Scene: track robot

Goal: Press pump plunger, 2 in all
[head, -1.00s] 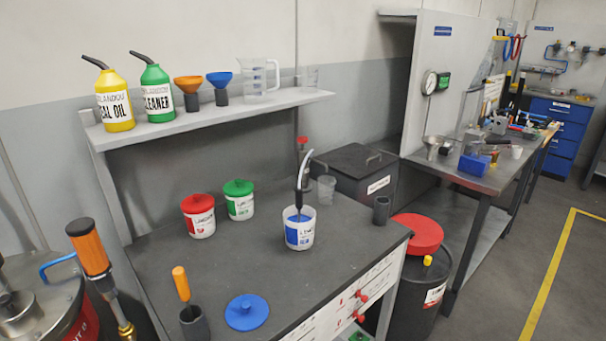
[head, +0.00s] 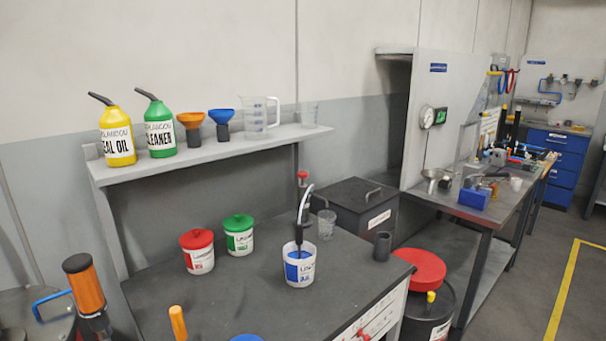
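A black pump (head: 299,233) with a pale curved top stands upright in a white pot with a blue label (head: 300,267) on the dark workbench. A red knob (head: 303,175) on a dark stem shows just behind the pump's top. I cannot tell whether the knob belongs to this pump. A thick upright orange handle (head: 84,285) stands at the lower left, its lower part partly cut off. Neither of my grippers is in view.
Red-lidded (head: 197,251) and green-lidded (head: 239,235) pots stand left of the pump. A small dark cup (head: 382,246) stands near the right edge. A shelf (head: 215,151) holds bottles, funnels and a jug. A red-topped drum (head: 417,269) stands right of the bench.

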